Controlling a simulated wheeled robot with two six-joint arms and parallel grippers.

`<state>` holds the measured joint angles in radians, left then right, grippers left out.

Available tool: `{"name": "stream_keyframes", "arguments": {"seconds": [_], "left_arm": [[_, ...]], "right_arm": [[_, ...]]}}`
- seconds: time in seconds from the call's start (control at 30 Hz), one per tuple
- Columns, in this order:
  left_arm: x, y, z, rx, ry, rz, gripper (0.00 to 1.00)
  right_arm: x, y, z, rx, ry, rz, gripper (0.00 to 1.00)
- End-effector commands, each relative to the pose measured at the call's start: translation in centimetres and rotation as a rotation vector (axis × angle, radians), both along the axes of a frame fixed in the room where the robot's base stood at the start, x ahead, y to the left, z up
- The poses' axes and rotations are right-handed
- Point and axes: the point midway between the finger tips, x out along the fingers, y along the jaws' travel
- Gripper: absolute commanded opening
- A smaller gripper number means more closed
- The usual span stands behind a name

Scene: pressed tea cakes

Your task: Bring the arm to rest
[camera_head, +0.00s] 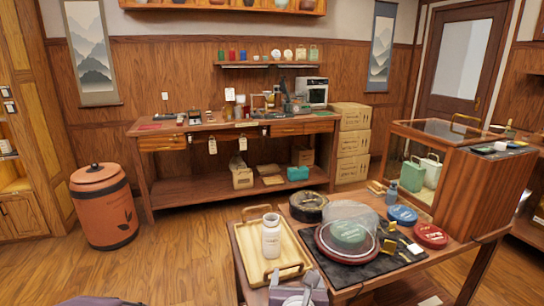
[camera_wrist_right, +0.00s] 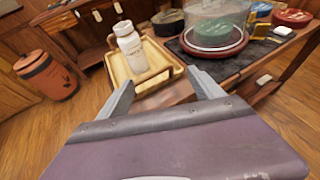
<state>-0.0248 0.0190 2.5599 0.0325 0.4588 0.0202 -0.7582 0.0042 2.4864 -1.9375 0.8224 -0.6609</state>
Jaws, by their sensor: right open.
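My right gripper (camera_head: 295,284) is at the bottom of the head view, near the front edge of the table. Its two fingers stand apart with nothing between them. In the right wrist view the open gripper (camera_wrist_right: 160,83) points toward a wooden tray (camera_wrist_right: 161,88). A white bottle (camera_head: 271,240) stands upright on that tray, beyond the fingertips and apart from them. A clear dome covers a green round cake (camera_head: 348,232) on a dark red stand to the right. My left gripper does not show.
Blue (camera_head: 402,215) and red (camera_head: 430,235) round tins lie right of the dome, and a black round tin (camera_head: 309,206) lies behind it. A glass case (camera_head: 408,180) stands at the right. A terracotta bin (camera_head: 103,205) stands on the floor at left. Floor left of the table is clear.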

Motion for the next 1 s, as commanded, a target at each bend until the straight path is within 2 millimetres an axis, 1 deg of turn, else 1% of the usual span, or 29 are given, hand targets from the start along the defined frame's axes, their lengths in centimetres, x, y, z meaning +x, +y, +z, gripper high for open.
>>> {"name": "stream_keyframes", "arguments": {"seconds": [0.03,0.1,0.17,0.2,0.27,0.3,0.37,0.4,0.47,0.5,0.53,0.57,0.6,0.67,0.7,0.77,0.8,0.87,0.9,1.0], "left_arm": [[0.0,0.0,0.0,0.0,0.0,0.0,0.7],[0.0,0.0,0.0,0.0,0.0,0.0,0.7],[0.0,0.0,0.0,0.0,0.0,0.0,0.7],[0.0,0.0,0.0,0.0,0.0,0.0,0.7],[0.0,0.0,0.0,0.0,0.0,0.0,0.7],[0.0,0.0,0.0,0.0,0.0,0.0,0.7],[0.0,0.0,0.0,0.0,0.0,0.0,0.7],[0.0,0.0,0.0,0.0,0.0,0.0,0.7],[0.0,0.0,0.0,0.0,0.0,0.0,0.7],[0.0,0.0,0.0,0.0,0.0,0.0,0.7],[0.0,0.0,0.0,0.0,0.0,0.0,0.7],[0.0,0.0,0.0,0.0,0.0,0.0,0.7],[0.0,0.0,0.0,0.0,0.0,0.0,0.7],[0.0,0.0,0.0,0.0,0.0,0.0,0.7],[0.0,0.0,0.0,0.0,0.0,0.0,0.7],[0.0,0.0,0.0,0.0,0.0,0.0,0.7],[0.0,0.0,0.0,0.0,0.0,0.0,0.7],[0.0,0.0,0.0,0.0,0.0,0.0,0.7],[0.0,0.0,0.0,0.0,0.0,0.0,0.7],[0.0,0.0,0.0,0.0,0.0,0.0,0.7]], "right_arm": [[0.4,-1.4,-0.1,-0.001,0.001,-0.035,0.76],[0.8,-3.3,-0.3,0.003,0.008,-0.092,0.76],[0.9,-5.3,-0.6,0.014,0.02,-0.154,0.76],[0.9,-6.8,-1.0,0.024,0.032,-0.204,0.76],[0.6,-9.2,-1.7,0.049,0.056,-0.287,0.76],[0.2,-10.8,-2.3,0.074,0.076,-0.352,0.76],[-0.6,-13.4,-3.3,0.123,0.107,-0.464,0.76],[-1.5,-15.3,-4.2,0.168,0.131,-0.554,0.76],[-3.4,-18.0,-5.9,0.264,0.171,-0.718,0.76],[-5.2,-19.9,-7.3,0.353,0.197,-0.86,0.76],[-6.8,-21.0,-8.5,0.437,0.215,-0.982,0.76],[-8.6,-21.9,-9.7,0.534,0.23,-1.115,0.76],[-10.8,-22.3,-11.2,0.669,0.24,-1.286,0.76],[-13.4,-21.9,-13.0,0.866,0.236,-1.52,0.76],[-14.6,-21.2,-14.0,0.988,0.223,-1.656,0.76],[-15.8,-19.8,-15.0,1.155,0.197,-1.833,0.76],[-16.3,-18.8,-15.5,1.258,0.176,-1.937,0.76],[-16.6,-17.1,-16.0,1.4,0.141,-2.076,0.76],[-16.6,-15.9,-16.2,1.489,0.117,-2.159,0.76],[-16.1,-13.3,-16.5,1.706,0.038,-2.36,0.76]]}}
